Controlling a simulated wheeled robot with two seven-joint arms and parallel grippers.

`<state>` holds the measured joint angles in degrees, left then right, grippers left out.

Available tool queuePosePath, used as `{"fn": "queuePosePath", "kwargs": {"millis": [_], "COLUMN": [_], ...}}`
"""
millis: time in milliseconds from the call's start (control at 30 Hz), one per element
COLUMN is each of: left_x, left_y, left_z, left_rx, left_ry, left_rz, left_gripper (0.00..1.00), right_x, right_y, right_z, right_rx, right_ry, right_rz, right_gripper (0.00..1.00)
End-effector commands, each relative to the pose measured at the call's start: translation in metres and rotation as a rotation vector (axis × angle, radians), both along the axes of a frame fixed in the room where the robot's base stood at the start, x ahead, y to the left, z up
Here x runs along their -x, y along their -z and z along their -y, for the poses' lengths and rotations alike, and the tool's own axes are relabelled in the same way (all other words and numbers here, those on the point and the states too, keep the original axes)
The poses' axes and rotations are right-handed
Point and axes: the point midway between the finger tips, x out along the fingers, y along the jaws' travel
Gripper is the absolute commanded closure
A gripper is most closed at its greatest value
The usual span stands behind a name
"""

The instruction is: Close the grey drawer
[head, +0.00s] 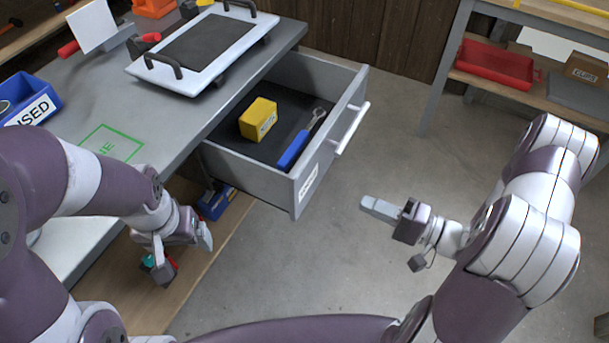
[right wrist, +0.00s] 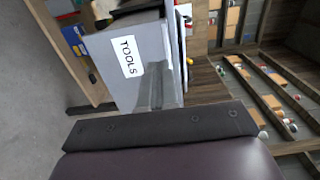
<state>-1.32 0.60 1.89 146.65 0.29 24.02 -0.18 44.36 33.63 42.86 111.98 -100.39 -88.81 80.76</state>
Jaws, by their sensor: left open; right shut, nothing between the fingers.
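The grey drawer (head: 312,160) is pulled well out from under the workbench in the head view. Inside it lie a yellow box (head: 258,118) and a blue-handled wrench (head: 300,140). A pale bar handle (head: 351,128) runs along its front. In the right wrist view the drawer front (right wrist: 150,62) carries a TOOLS label (right wrist: 128,57). My right gripper (head: 368,208) is shut and empty, apart from the drawer, to the right of its front. My left gripper (head: 183,258) is open and empty, below and left of the drawer, beside the bench.
The grey workbench (head: 75,110) holds a white tray (head: 205,48) with black handles and a blue bin (head: 28,103). A shelf at right carries a red tray (head: 496,65). The floor (head: 400,130) right of the drawer is clear.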

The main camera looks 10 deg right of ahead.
Motion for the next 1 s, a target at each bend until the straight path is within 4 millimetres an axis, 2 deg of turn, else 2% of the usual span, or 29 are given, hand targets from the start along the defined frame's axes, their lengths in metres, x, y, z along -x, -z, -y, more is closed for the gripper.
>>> {"fn": "queuePosePath", "kwargs": {"millis": [167, 600, 800, 1000], "left_x": [0.000, 0.000, 0.000, 0.000], "left_y": [0.006, 0.027, 0.032, 0.032], "left_z": [0.000, 0.000, 0.000, 0.000], "left_rx": [0.000, 0.000, 0.000, 0.000], "left_ry": [0.000, 0.000, 0.000, 0.000], "left_rz": [-0.001, -0.001, -0.001, -0.001], "left_gripper": [0.13, 0.13, 0.13, 0.13], "right_x": [-0.010, -0.062, -0.075, -0.079], "right_y": [0.002, 0.003, 0.002, 0.001], "right_z": [-0.016, -0.093, -0.112, -0.116], "right_rx": [-0.009, -0.004, -0.004, -0.005], "right_ry": [-0.004, -0.004, 0.000, 0.002], "right_rz": [-0.018, -0.015, -0.015, -0.016], "right_gripper": [1.00, 1.00, 1.00, 1.00]}}
